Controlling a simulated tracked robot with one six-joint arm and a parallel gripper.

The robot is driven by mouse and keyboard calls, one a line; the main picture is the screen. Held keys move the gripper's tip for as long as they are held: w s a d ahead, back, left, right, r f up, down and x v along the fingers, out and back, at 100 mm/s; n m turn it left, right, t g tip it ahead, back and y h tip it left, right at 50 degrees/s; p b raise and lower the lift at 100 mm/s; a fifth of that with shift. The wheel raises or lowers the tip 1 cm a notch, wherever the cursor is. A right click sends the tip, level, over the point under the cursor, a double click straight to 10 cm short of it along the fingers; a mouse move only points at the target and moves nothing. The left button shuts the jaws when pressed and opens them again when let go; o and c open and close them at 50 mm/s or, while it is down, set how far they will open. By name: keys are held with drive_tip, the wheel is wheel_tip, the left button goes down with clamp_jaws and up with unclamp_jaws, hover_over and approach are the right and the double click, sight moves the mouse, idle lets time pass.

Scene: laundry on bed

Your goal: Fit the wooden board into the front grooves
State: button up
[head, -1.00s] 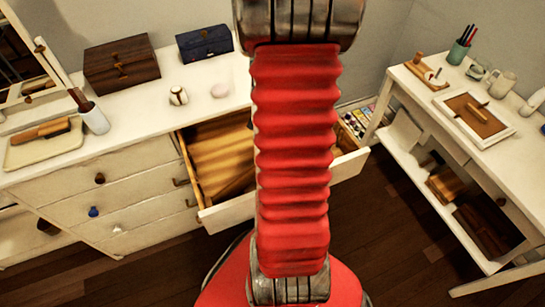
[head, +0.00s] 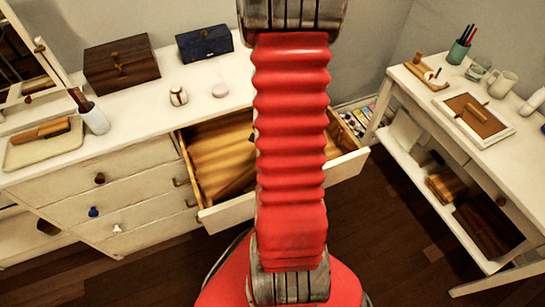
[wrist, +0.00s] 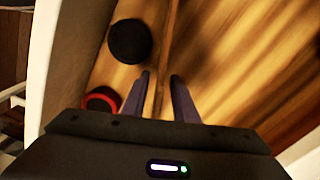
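The open drawer (head: 262,203) of the white dresser has a striped wood-coloured inside in the head view. In the wrist view, a thin wooden board (wrist: 172,38) shows nearly edge-on as a brown strip across the drawer. My gripper (wrist: 160,76) has its two dark fingers apart, one on each side of the strip, with visible gaps. I cannot tell how deep the fingers reach. The front grooves cannot be made out. In the head view my red arm hides the drawer's middle and my gripper.
A black round object (wrist: 130,40) and a red ring-like object (wrist: 102,99) lie left of the board, by the drawer's pale wall (wrist: 65,50). Dark wooden box (head: 122,65), blue box (head: 204,44) and small jar (head: 178,96) stand on the dresser. A white side table (head: 440,95) is at right.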

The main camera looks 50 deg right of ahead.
drive_tip(key=shift+c, duration=0.6)
clamp_jaws()
